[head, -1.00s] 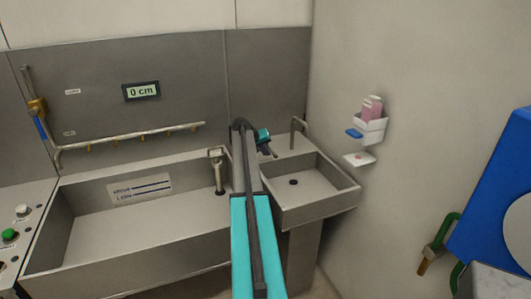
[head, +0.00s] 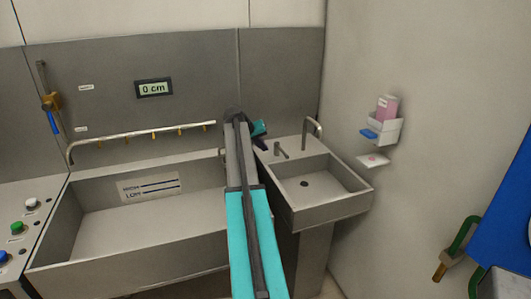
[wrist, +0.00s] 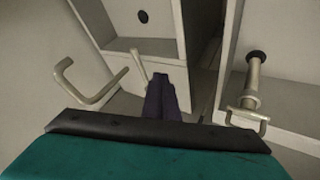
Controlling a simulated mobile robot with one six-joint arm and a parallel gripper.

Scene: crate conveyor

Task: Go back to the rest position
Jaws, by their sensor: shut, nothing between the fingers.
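My gripper (head: 262,144) shows in the head view at the far end of my teal and grey arm, partly hidden behind it, in front of the back wall between the two basins. In the wrist view my gripper (wrist: 165,82) has its dark fingers together, with nothing between them. It is empty and apart from the taps. No rest-position marker is visible.
A long steel trough (head: 160,222) lies left and a small sink (head: 325,207) right, with a curved tap (head: 313,130). A standpipe (wrist: 254,75) with a handle stands in the wrist view. A spray pipe (head: 140,139) and a "0 cm" display (head: 154,88) are on the back wall.

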